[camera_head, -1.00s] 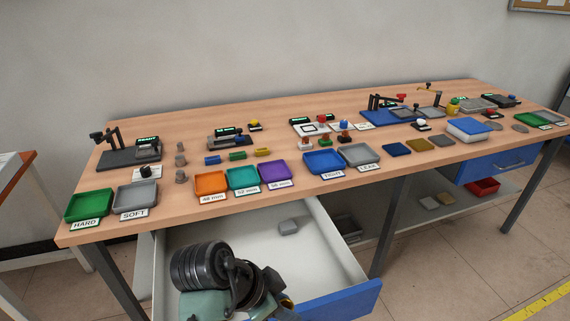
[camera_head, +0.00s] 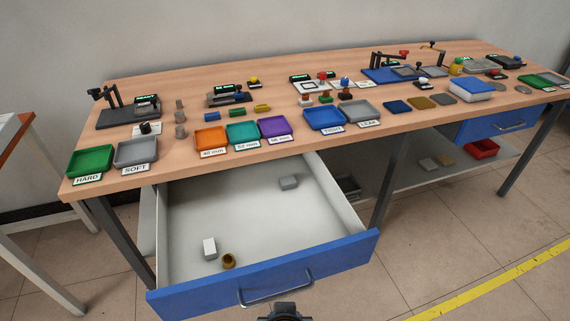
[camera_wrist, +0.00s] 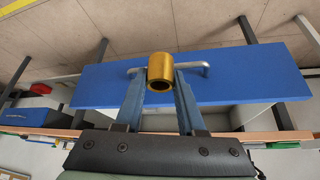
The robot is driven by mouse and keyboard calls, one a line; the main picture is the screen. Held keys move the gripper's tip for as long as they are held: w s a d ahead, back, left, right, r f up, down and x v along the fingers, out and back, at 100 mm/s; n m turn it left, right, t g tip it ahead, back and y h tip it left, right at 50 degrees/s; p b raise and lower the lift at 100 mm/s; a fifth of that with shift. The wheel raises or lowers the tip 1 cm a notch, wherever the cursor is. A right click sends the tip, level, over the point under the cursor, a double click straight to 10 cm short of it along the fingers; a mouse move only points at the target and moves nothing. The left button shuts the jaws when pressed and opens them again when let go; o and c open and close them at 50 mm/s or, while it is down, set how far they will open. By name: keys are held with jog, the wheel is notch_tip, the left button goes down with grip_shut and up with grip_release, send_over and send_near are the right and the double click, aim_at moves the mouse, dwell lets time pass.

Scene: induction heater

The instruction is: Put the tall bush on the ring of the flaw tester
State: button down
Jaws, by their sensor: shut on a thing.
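A gold-coloured hollow bush (camera_wrist: 160,66) sits between the fingertips of my gripper (camera_wrist: 160,84) in the wrist view, its open end facing the camera. My gripper is shut on it, in front of the blue drawer front. In the head view only a dark piece of my arm shows at the bottom edge; the held bush is not visible there. A second gold bush (camera_head: 229,261) stands in the open drawer, just behind its front. I cannot tell for certain which bench device is the flaw tester; a dark unit with a green display (camera_head: 505,61) stands at the far right.
The open drawer (camera_head: 265,272) juts out from the bench and also holds a white block (camera_head: 209,248) and a grey block (camera_head: 289,182). The bench (camera_head: 300,68) carries several testers and coloured trays. Open floor (camera_head: 480,235) lies to the right of the drawer.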

jog(key=r+p, duration=0.2)
jog(key=p, duration=0.2)
jog(key=r+p, duration=0.3)
jog(key=s+r+p, duration=0.1)
jog(key=r+p, duration=0.2)
jog(key=p, duration=0.1)
jog(key=shift+r+p, duration=0.1)
jog(key=shift+p, duration=0.2)
jog(key=p+v, duration=0.1)
jog(key=p, duration=0.2)
jog(key=shift+s+r, duration=0.1)
jog(key=shift+r, duration=0.25)
jog(key=shift+f, duration=0.1)
